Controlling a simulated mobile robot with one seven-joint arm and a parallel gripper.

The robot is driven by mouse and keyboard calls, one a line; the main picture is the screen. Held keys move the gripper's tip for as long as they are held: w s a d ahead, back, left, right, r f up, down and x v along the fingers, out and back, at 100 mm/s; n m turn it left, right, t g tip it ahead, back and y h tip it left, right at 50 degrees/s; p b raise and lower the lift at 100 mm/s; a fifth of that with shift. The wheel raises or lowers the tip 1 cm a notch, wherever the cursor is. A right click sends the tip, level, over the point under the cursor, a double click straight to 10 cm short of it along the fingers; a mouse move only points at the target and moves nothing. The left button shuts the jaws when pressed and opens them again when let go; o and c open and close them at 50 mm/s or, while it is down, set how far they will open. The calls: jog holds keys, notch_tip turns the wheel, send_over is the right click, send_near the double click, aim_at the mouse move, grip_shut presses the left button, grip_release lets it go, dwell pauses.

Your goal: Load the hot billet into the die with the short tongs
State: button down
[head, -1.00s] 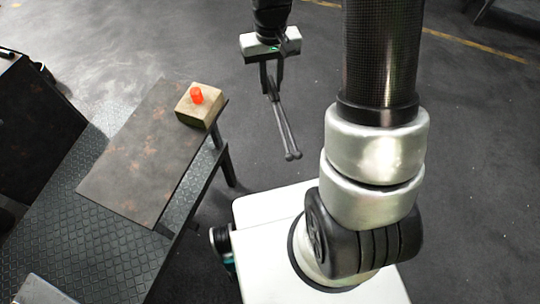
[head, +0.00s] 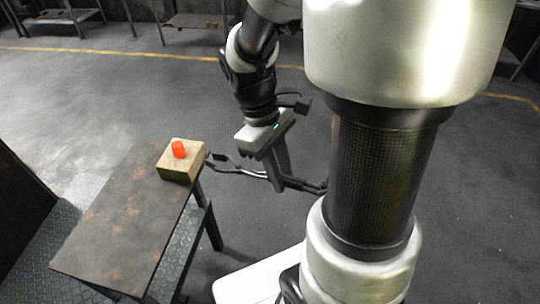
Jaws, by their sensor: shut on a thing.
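The hot billet (head: 179,149) is a small glowing orange-red cylinder. It stands on a pale block (head: 181,173) at the far right corner of a dark, rust-stained table. My gripper (head: 277,174) is shut on the short tongs (head: 248,173), to the right of the table. The tongs are dark metal and lie roughly level, with their jaw end pointing left, close to the block's right side and apart from the billet. Their handle ends reach right, towards my arm column. I cannot make out the die in this view.
The rusty table top (head: 125,222) is bare apart from the block. Dark tread plate (head: 35,240) lies at its left. Shelved metal tables (head: 195,22) stand at the back. The grey floor behind the table is clear.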

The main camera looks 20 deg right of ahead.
jog(key=w+a+f+b, duration=0.2)
jog(key=w+a+f, duration=0.1)
jog(key=w, duration=0.2)
jog(key=shift+w+a+f, duration=0.3)
jog(key=shift+w+a, duration=0.05)
jog(key=c, duration=2)
grip_release()
jog(key=o, duration=0.4)
jog(key=w+a+p, duration=0.1)
jog(key=w, duration=0.1)
jog(key=w+a, duration=0.2)
jog(key=w, duration=0.1)
jog(key=w+a+p, duration=0.1)
jog(key=w, duration=0.1)
jog(key=shift+w+a+p, duration=0.2)
jog(key=shift+a+p, duration=0.1)
jog(key=shift+p, duration=0.05)
jog(key=shift+o, duration=0.2)
